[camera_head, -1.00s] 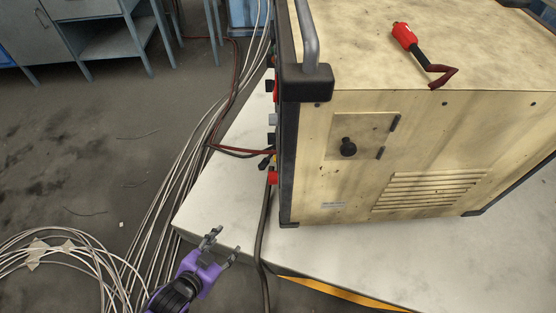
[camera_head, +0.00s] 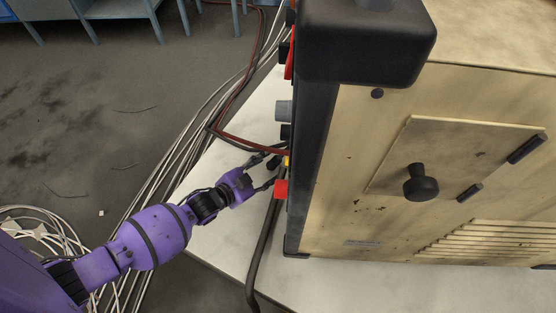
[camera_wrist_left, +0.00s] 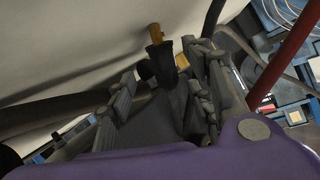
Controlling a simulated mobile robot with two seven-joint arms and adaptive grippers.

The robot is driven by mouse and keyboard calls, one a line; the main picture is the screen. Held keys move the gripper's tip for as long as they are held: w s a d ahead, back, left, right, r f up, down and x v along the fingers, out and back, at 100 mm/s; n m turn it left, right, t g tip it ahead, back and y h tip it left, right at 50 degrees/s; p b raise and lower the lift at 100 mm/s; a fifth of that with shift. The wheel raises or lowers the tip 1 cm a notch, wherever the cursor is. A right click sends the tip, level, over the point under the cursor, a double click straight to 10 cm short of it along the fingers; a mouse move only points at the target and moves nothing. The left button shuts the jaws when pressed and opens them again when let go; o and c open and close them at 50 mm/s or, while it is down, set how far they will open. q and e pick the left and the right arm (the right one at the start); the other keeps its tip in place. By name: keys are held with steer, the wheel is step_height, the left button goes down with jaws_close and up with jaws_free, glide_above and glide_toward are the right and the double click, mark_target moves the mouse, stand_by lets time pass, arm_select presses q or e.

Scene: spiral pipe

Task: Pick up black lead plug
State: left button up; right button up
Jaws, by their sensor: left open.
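The black lead plug (camera_wrist_left: 160,56) shows in the left wrist view as a dark body with a brass-coloured tip, lying near and between my fingertips. In the head view a small black piece that looks like the plug (camera_head: 273,162) is beside the machine's front panel, partly hidden by a finger. My left gripper (camera_head: 266,172) is open, its two fingers pointing right toward the panel. In the left wrist view its fingers (camera_wrist_left: 167,68) stand on either side of the plug's line. I cannot tell whether they touch it. My right gripper is not in view.
The large beige machine (camera_head: 340,205) with a dark frame fills the right. A red connector (camera_head: 281,189) sticks out just beside my lower finger. A thick black cable (camera_head: 262,250) runs down beside the panel over the pale platform (camera_head: 225,165). Dark red leads (camera_head: 235,139) pass above the gripper.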

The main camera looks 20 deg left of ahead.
mark_target(271, 164)
arm_select(q)
steer(key=x, duration=0.1)
steer(key=b+x, duration=0.2)
steer(key=x, duration=0.1)
steer(key=shift+a+f, duration=0.15)
steer(key=shift+a, duration=0.15)
steer(key=shift+w+d, duration=0.1)
steer(key=shift+w, duration=0.15)
steer(key=shift+c, duration=0.3)
jaws_close()
